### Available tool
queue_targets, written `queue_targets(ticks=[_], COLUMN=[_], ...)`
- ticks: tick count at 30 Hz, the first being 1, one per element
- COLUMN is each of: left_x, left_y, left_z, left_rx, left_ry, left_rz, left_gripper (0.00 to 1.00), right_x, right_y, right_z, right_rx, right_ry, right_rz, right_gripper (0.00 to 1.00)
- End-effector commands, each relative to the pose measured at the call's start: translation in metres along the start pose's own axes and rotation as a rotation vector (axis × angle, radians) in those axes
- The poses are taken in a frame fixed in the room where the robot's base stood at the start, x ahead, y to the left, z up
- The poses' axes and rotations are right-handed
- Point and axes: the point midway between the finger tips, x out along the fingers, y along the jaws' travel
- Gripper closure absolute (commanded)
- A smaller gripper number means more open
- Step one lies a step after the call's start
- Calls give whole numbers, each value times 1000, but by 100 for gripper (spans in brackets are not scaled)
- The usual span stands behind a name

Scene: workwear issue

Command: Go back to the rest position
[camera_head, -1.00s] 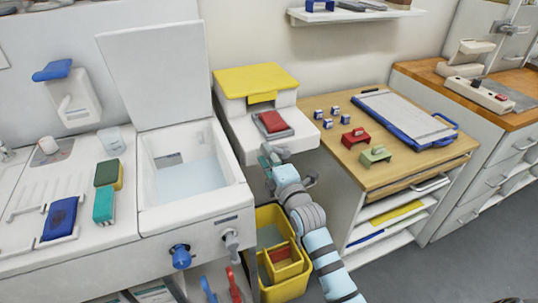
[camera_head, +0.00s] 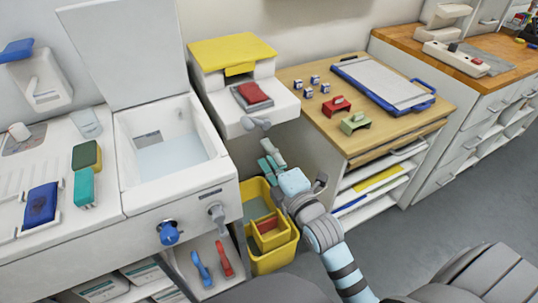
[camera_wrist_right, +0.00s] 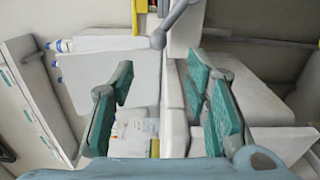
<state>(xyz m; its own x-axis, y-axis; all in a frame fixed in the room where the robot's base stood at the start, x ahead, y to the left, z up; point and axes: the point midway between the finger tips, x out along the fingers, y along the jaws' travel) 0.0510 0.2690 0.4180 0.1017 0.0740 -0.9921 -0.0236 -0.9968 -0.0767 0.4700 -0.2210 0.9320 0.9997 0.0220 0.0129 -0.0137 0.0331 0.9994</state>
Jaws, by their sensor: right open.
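My right gripper (camera_head: 268,163) is open and empty in the head view. The grey lever also shows in the wrist view (camera_wrist_right: 158,38), beyond the fingers. My left gripper is not in view.
The open white basin (camera_head: 172,155) with raised lid stands to the left. The wooden table (camera_head: 330,125) right of the gripper holds red and green stamps, several small blue-white blocks and a blue clipboard (camera_head: 432,103). Grey floor (camera_head: 400,235) is clear at lower right.

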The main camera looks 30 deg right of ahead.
Motion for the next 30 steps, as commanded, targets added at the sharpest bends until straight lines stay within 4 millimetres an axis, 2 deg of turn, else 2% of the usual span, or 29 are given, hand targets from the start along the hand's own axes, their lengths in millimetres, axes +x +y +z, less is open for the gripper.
queue_targets(ticks=[13, 16, 17, 20, 21, 23, 24, 26, 27, 29, 30], left_x=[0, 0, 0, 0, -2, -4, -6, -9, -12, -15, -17], left_y=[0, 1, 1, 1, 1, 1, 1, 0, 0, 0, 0], left_z=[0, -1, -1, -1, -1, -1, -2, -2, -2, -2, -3], left_rx=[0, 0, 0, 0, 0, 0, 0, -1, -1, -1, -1], left_ry=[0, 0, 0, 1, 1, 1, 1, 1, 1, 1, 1], left_rz=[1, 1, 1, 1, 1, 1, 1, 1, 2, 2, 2], left_gripper=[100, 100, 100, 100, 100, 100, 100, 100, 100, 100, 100], right_x=[0, 0, 0, 4, -2, -19, -37, -72, -100, -150, -187], right_y=[0, 1, -4, -85, -126, -190, -233, -292, -328, -375, -402], right_z=[0, 0, 0, 4, 5, 8, 10, 12, 14, 16, 17], right_rx=[7, 132, 214, 540, 662, 834, 934, 1062, 1133, 1218, 1261], right_ry=[0, 0, -1, -53, -96, -183, -254, -374, -462, -602, -700], right_rz=[1, 6, -4, -160, -241, -364, -445, -556, -626, -722, -781], right_gripper=[57, 57, 57, 57, 57, 57, 57, 57, 57, 57, 57])
